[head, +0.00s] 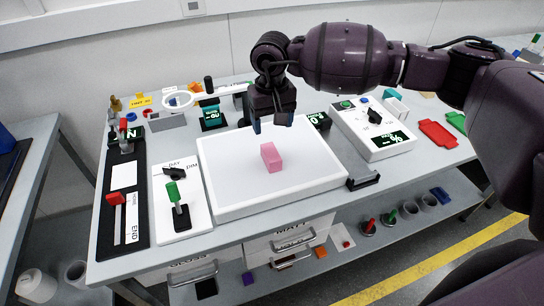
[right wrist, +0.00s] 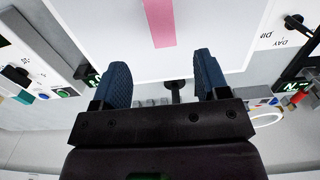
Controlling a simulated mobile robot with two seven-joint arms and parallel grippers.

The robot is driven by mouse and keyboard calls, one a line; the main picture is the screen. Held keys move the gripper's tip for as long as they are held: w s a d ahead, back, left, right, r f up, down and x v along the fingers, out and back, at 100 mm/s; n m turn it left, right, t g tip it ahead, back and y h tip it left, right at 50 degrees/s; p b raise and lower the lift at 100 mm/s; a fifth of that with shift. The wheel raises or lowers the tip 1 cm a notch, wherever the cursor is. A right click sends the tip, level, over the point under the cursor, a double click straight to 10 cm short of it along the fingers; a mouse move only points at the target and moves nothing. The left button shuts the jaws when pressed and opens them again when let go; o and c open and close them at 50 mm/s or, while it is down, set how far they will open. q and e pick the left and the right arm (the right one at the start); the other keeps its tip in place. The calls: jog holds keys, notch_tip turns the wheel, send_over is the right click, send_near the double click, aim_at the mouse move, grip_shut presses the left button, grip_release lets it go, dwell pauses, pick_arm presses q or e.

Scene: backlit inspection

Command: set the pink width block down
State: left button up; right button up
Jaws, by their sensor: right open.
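The pink width block (head: 271,157) stands on the white light panel (head: 222,195) near its middle. My right gripper (head: 272,124) is above and behind the block, open, with its blue fingertips apart and clear of it. In the right wrist view the pink block (right wrist: 160,22) shows at the top, beyond the gap between the open fingers of my right gripper (right wrist: 160,82). Nothing is between the fingers there. My left gripper is not in view.
Left of the panel are a DAY/DIM switch plate (head: 181,205) and a black slider strip (head: 122,200) with a red knob. A white meter box (head: 372,130) stands right of the panel. A ring magnifier (head: 178,99) is behind. The panel around the block is bare.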

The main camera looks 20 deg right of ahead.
aim_at(271, 152)
notch_tip(271, 152, down, 11)
jog(key=shift+a+r+p, duration=0.1)
jog(key=shift+r+p, duration=0.05)
jog(key=shift+p, duration=0.35)
jog(key=shift+c, duration=0.5)
jog(key=shift+w, duration=0.1)
jog(key=c, duration=1)
